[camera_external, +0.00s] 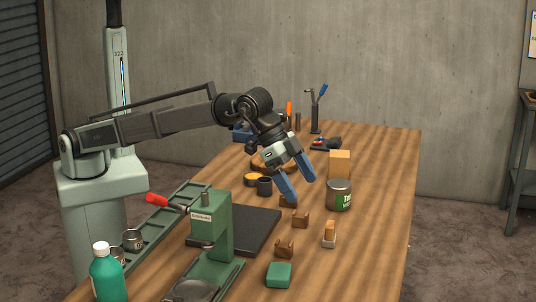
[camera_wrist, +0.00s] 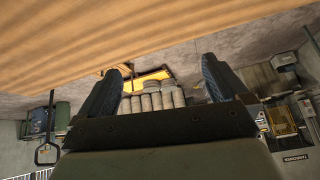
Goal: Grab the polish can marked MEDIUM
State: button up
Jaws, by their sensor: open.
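My gripper (camera_external: 301,190) hangs over the middle of the wooden table, its two blue fingers spread and empty. In the wrist view the fingers (camera_wrist: 160,64) stand apart with nothing held between them. No can with a readable MEDIUM mark shows. A metal can with a green label (camera_external: 339,196) stands right of the fingers, its lettering only partly legible. A small dark pot (camera_external: 264,187) and one with an orange top (camera_external: 250,180) stand left of the fingers. Two small metal cans (camera_external: 133,239) are at the left by the green rail; no marking can be read on them.
A green press with a red handle (camera_external: 212,230) and a dark mat (camera_external: 255,228) lie in front. Small brown blocks (camera_external: 300,219), a green block (camera_external: 279,274) and a wooden block (camera_external: 340,163) are spread around. A green bottle (camera_external: 108,275) stands front left.

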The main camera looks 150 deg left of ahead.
jog(key=s+a+f+n+g+h, duration=0.1)
jog(key=s+a+n+g, duration=0.15)
jog(key=s+a, duration=0.4)
jog(key=s+a+f+n+g+h, duration=0.1)
jog(key=s+a+f+n, duration=0.15)
jog(key=a, duration=0.65)
jog(key=n+g+h, duration=0.2)
jog(key=n, duration=0.4)
send_over(339, 183)
jog(key=f, duration=0.1)
notch_tip(339, 183, down, 13)
jog(key=shift+s+a+f, duration=0.1)
jog(key=shift+s+f, duration=0.05)
jog(key=shift+f, duration=0.05)
jog(key=shift+c, duration=0.3)
jog(key=shift+r, duration=0.1)
jog(key=c, duration=1)
jog(key=shift+r, duration=0.1)
